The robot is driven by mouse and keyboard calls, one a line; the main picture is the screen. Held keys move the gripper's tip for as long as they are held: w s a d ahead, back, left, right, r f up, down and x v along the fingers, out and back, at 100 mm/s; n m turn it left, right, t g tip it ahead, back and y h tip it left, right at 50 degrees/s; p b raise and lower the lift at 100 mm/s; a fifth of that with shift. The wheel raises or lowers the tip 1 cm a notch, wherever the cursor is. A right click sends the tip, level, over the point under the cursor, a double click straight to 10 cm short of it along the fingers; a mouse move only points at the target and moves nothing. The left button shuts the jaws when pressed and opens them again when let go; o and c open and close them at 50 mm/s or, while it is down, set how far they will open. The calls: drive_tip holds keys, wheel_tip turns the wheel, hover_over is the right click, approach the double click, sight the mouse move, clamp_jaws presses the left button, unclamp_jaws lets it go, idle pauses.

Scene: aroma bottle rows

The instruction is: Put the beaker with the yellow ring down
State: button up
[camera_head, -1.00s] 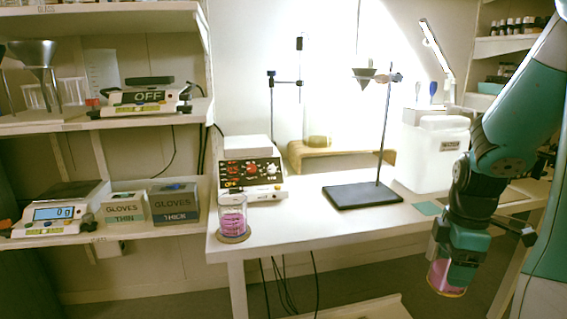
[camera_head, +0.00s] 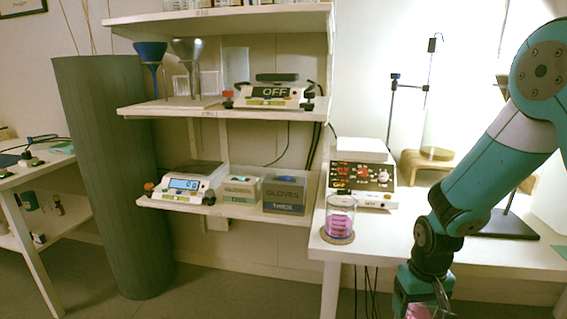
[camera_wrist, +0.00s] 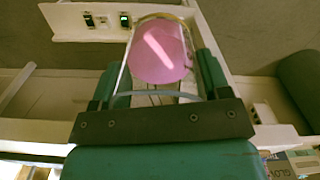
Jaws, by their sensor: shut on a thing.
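My gripper (camera_head: 425,290) is at the bottom of the head view, in front of the white bench. It is shut on a glass beaker of pink liquid (camera_head: 418,310), which is partly cut off by the frame's lower edge. In the wrist view the held beaker (camera_wrist: 160,52) sits between the two fingers of my gripper (camera_wrist: 162,80), with a yellow ring at its far end. The beaker is off any surface in the head view.
Another beaker of pink liquid (camera_head: 340,217) stands on a round coaster (camera_head: 337,238) at the bench's left front corner. A hotplate-like device (camera_head: 362,180) stands behind it. Shelves at left hold scales (camera_head: 187,184) and glove boxes (camera_head: 284,195). A dark green column (camera_head: 112,180) stands further left.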

wheel_tip(320, 180, up, 11)
drive_tip(key=s+p, duration=0.2)
drive_tip(key=p, duration=1.6)
drive_tip(key=shift+d+p, duration=0.2)
drive_tip(key=shift+p, duration=0.1)
drive_tip(key=shift+a+f, duration=0.1)
drive_tip(key=shift+f, duration=0.05)
